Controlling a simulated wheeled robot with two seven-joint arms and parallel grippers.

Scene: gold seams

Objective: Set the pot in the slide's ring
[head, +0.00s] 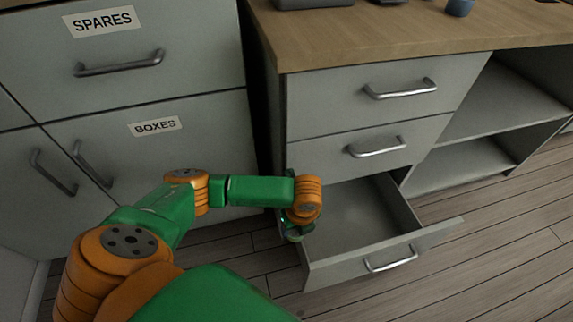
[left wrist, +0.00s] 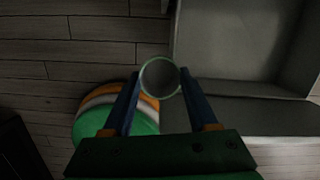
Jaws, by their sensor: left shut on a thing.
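The pot (left wrist: 160,77) shows in the left wrist view as a small round vessel with a pale green rim, seen from above into its opening. My left gripper (left wrist: 158,92) is shut on it, with one blue finger on each side. In the head view my left gripper (head: 296,228) is low beside the left wall of the open drawer, mostly hidden by my own wrist; the pot is hard to make out there. In the left wrist view the pot appears just outside the drawer's corner. The slide's ring is not visible. My right gripper is not in view.
The open bottom drawer (head: 365,262) looks empty and juts out over the wooden floor (head: 470,270). Two closed drawers are above it. Cabinets labelled SPARES (head: 150,60) and BOXES stand left. Open shelves are right.

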